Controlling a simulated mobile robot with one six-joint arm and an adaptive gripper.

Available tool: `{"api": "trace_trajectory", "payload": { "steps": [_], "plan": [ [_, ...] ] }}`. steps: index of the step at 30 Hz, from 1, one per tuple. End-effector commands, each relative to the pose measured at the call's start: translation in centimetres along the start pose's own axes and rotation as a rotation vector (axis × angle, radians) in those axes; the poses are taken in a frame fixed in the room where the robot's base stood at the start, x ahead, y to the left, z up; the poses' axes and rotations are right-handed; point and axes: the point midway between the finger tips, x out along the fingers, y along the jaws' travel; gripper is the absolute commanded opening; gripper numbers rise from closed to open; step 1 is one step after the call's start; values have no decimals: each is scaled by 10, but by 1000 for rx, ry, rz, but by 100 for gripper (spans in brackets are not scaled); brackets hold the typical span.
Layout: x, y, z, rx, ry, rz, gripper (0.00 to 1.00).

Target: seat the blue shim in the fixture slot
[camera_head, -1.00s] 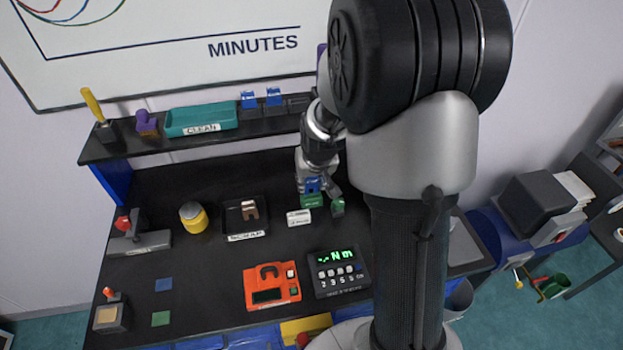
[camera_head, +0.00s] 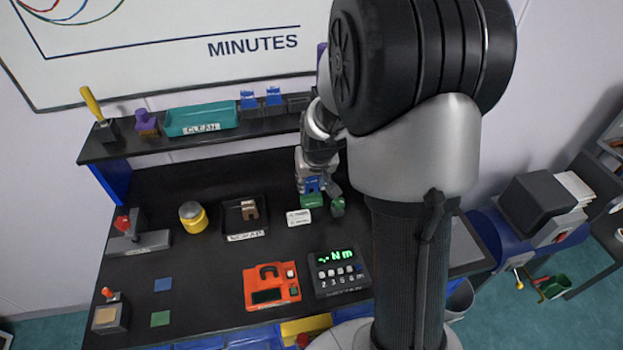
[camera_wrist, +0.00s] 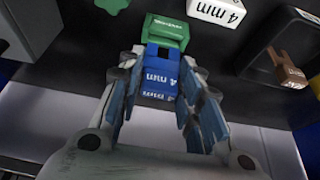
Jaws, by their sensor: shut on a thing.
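A blue block with white lettering (camera_wrist: 160,80), apparently the blue shim, sits between the fingers of my gripper (camera_wrist: 158,92) in the wrist view. It also shows small under my gripper (camera_head: 313,182) in the head view (camera_head: 313,187). My gripper is shut on it. The same green block shows in the head view (camera_head: 313,201).
An orange device (camera_head: 271,286) and a green-lit display box (camera_head: 338,271) stand nearer the front. The bench left of centre has free room.

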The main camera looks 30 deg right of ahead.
Motion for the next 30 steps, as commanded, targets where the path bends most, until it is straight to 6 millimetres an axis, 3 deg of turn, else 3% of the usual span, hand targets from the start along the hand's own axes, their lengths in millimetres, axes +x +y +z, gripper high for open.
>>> {"api": "trace_trajectory", "payload": {
  "steps": [30],
  "plan": [
    [9,0,4,0,0,0,4]
  ]
}}
